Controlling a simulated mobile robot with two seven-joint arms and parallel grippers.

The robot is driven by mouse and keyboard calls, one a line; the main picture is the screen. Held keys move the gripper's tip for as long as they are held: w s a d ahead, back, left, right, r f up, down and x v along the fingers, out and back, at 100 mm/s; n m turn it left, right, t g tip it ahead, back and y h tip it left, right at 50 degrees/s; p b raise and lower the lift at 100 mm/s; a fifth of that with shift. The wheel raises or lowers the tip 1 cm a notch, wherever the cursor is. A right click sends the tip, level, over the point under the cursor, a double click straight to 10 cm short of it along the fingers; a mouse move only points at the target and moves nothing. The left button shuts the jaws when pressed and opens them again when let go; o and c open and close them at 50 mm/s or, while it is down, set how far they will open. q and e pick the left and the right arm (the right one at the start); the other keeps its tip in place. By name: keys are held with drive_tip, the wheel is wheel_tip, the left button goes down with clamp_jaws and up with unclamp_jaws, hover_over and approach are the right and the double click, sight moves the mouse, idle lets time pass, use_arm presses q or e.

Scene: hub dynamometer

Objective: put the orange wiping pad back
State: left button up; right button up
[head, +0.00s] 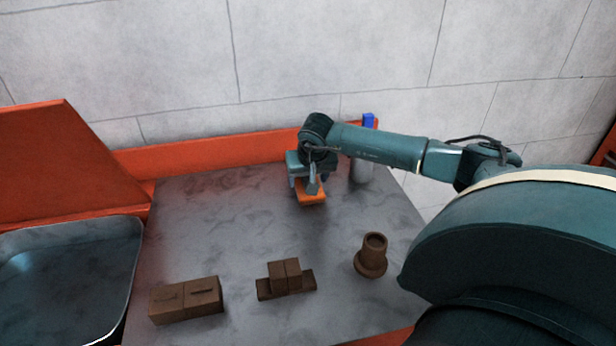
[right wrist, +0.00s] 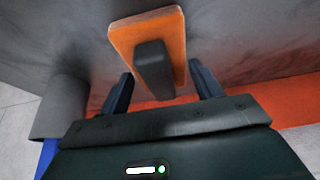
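The orange wiping pad (head: 312,198) is at the back of the grey tabletop, below my right gripper (head: 307,184). In the right wrist view the pad (right wrist: 148,31) shows its flat orange face with a dark block handle (right wrist: 154,69) on it. My right gripper's two fingers (right wrist: 160,70) stand apart, one on each side of the handle, with a visible gap on both sides. It is open and holds nothing. I cannot tell exactly how far down the handle the fingertips reach. My left gripper is not in view.
A grey cylinder (head: 361,171) with a blue piece (head: 368,120) by it stands right of the gripper. A dark basin (head: 128,290) is left; an orange ledge (head: 220,150) runs behind.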

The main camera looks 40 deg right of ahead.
drive_tip(key=o, duration=0.3)
drive_tip(key=shift+r, duration=0.3)
drive_tip(key=b+v, duration=0.1)
drive_tip(key=v, duration=1)
drive_tip(key=shift+s+r, duration=0.25)
drive_tip(key=shift+r, duration=0.1)
drive_tip(key=shift+a, duration=0.15)
